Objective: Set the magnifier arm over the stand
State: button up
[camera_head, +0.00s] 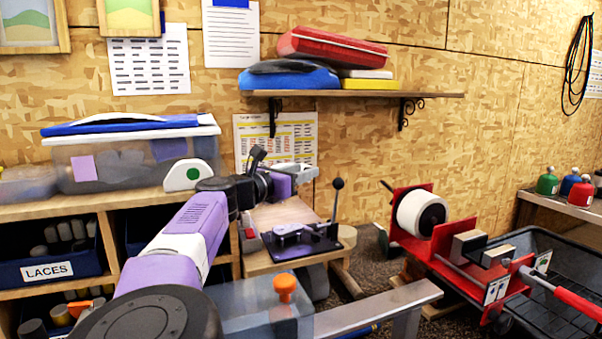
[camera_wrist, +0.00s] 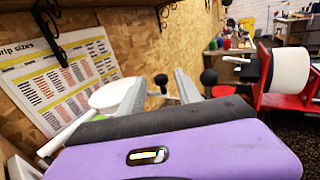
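My gripper (camera_head: 298,172) is above the small wooden table in the head view, its pale fingers pointing right. In the wrist view its two grey fingers (camera_wrist: 160,76) stand apart, so it is open. A dark round knob (camera_wrist: 161,80) shows in the gap, with no clear contact. A white round head (camera_wrist: 110,95) and a white rod (camera_wrist: 66,130), which may be the magnifier arm, show left of the fingers, partly hidden by my gripper. The stand, a dark and purple fixture (camera_head: 293,241), sits on the table below my gripper. I cannot make out the magnifier in the head view.
A lever with a black ball (camera_head: 338,184) rises at the fixture's right. A red machine with a white roll (camera_head: 422,214) stands further right. A wall shelf (camera_head: 350,94) is above. A clear bin with a blue lid (camera_head: 130,160) stands left. A metal beam (camera_head: 380,307) crosses the front.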

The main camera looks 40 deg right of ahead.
notch_tip(320, 180, up, 20)
jog(key=b, duration=0.2)
dwell(0.4)
